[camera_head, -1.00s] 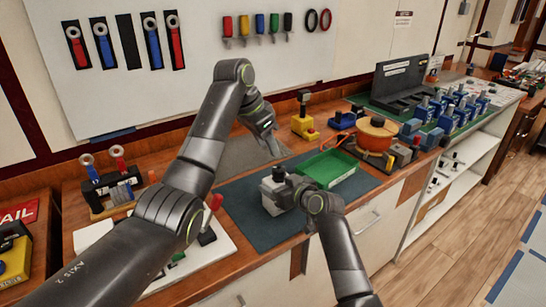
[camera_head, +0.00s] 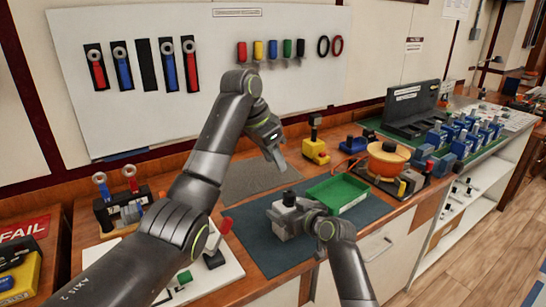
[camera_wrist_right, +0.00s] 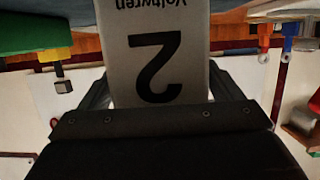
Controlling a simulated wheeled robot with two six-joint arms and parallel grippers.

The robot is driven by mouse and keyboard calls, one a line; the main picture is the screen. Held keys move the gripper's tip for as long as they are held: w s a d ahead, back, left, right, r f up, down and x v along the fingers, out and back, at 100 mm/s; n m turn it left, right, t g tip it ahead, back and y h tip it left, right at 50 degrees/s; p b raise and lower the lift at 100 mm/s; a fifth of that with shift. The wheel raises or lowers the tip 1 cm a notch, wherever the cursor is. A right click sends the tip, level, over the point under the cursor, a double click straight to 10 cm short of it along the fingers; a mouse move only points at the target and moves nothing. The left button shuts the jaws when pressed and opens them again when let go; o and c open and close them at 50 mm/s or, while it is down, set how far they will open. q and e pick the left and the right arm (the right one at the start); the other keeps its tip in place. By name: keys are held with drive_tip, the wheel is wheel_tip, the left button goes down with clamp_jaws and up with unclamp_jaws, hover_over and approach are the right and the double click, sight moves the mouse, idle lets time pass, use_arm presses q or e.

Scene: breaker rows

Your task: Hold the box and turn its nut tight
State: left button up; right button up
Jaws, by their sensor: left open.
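The box (camera_head: 282,228) is light grey and stands on the dark mat in the head view, with a dark piece (camera_head: 289,198) on top; I cannot tell whether that is the nut. In the right wrist view the box (camera_wrist_right: 187,50) fills the middle, with an upside-down "2" and "Voltwren" on its face. My right gripper (camera_head: 293,218) has its fingers on both sides of the box and is shut on it. My left gripper (camera_head: 279,160) is open and empty, above and behind the box, pointing downward. The box's far side is hidden.
A green tray (camera_head: 338,194) lies right of the box on the dark mat (camera_head: 250,228). Behind it stand a yellow block (camera_head: 316,151) and an orange round case (camera_head: 388,158). A white board (camera_head: 222,272) with parts lies to the left. The grey mat (camera_head: 258,178) below my left gripper looks bare.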

drive_tip(key=shift+o, duration=0.8)
